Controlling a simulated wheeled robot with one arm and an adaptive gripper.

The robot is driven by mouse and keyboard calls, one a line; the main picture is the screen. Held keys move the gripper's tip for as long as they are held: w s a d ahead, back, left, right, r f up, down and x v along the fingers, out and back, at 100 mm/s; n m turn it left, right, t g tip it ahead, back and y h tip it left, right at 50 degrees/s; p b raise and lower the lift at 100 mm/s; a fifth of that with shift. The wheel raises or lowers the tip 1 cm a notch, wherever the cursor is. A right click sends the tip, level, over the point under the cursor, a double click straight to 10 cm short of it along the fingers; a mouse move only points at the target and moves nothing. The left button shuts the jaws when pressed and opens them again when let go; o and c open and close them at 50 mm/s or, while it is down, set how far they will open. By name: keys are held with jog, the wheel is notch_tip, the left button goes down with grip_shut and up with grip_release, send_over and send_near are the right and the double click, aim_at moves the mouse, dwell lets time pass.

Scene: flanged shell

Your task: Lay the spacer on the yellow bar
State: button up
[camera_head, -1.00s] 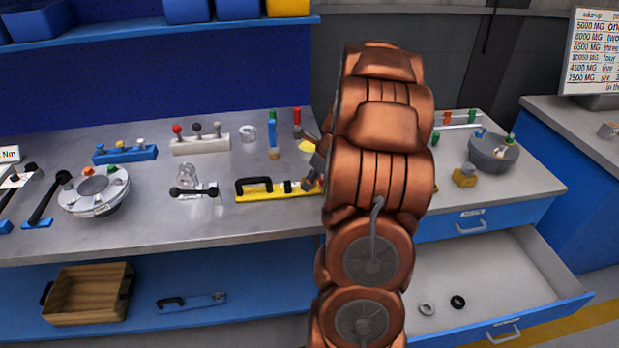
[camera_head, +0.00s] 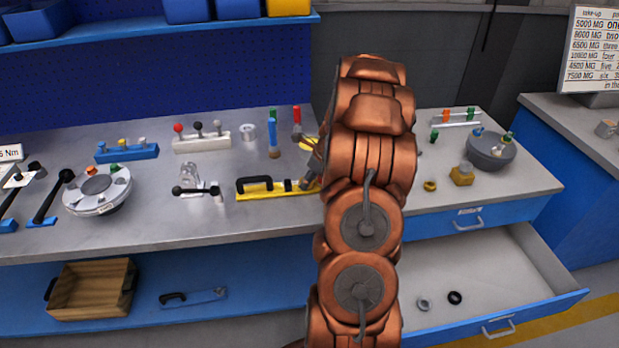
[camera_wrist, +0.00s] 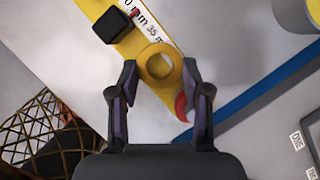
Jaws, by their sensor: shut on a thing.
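The yellow bar (camera_head: 262,195) lies on the workbench and has a black handle and dark blocks on top. In the wrist view the bar (camera_wrist: 143,38) runs diagonally below my gripper, with printed white labels, a black block and a red tip. My gripper (camera_wrist: 160,77) is shut on a yellow ring, the spacer (camera_wrist: 144,66), between its fingertips. The ring shows over the bar, with the bar's yellow visible through its hole. I cannot tell whether it touches the bar. In the head view my arm hides the held ring and the bar's right end.
A clear fixture (camera_head: 190,178) stands left of the bar. The open drawer (camera_head: 500,285) holds a grey ring (camera_head: 424,304) and a black ring (camera_head: 455,297).

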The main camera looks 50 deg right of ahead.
jog(key=shift+f, duration=0.1)
jog(key=o, duration=1.2)
jog(key=shift+o, duration=0.2)
jog(key=b+v, duration=0.3)
jog(key=v, duration=0.9)
